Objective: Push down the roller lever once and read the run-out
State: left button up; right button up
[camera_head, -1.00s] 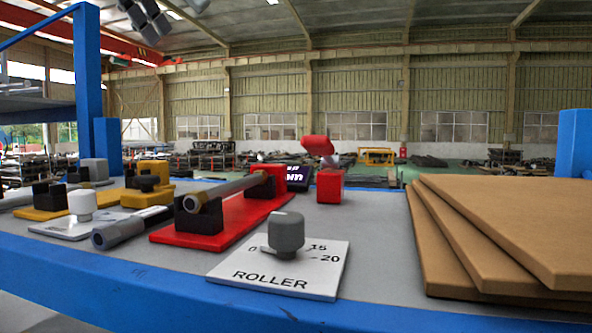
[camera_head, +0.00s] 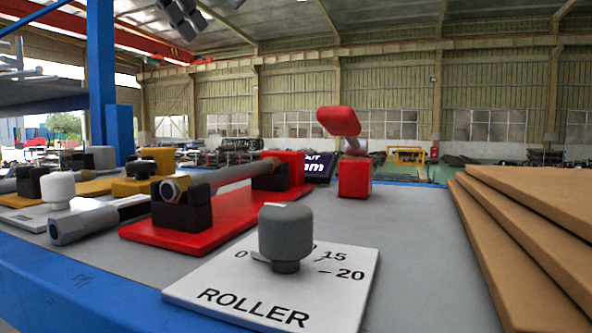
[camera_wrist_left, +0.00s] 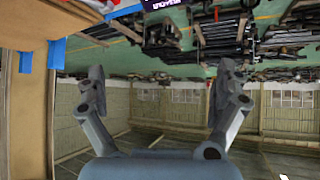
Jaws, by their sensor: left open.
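The lever (camera_head: 339,122) has a red head tilted up on a pale stem above a red block (camera_head: 355,179), right of centre in the head view. A dark display (camera_head: 321,168) with white letters ending in "mm" stands behind a red stand (camera_head: 222,225), partly hidden; no reading is legible. A grey knob (camera_head: 286,232) sits on a white plate (camera_head: 240,290) marked ROLLER, 0, 15 and 20. My left gripper (camera_wrist_left: 160,85) is open and empty in the left wrist view. I make out no gripper in the head view.
A grey shaft (camera_head: 220,174) rests on black supports on the red stand. Brown boards (camera_head: 540,225) are stacked at right. Bare grey tabletop (camera_head: 430,240) lies between plate and boards.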

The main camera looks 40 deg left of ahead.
notch_tip(320, 180, down, 8)
jog(key=b, duration=0.7)
pick_arm(q)
jog(key=w+f+p, duration=0.1)
jog(key=w+f, duration=0.1)
jog(key=f, duration=0.2)
jog(key=w+f+p, duration=0.1)
jog(key=w+f, duration=0.2)
jog(key=f, duration=0.2)
jog(key=w+d+f+p, duration=0.1)
jog(key=w+f+p, duration=0.1)
jog(key=f, duration=0.3)
jog(key=shift+w+f, duration=0.2)
jog(key=shift+w, duration=0.2)
pick_arm(e)
jog(key=r, duration=0.4)
jog(key=shift+s+r, duration=0.2)
jog(key=shift+r, duration=0.1)
jog(key=shift+a+f, duration=0.1)
